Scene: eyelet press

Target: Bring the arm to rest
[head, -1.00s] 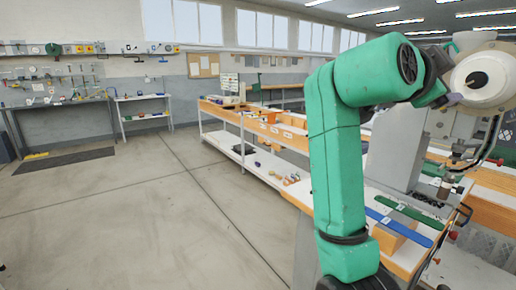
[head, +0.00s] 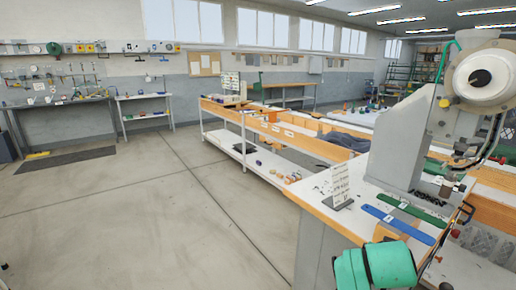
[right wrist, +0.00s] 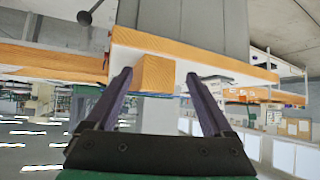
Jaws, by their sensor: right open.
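My right arm is a green link low at the bottom right of the head view. My right gripper is out of the head view. In the right wrist view my right gripper (right wrist: 158,95) is open, its two dark fingers apart with nothing held between them. That view looks upside down, with a wood-edged bench and a wooden block (right wrist: 154,74) beyond the fingers. My left gripper is in no frame. The eyelet press (head: 430,125) stands on the bench at the right of the head view.
A blue strap (head: 398,224) and a green strap (head: 415,209) lie on the bench (head: 300,190) before the press. A small white stand card (head: 340,184) stands near the bench's left side. The floor (head: 140,230) at left is clear.

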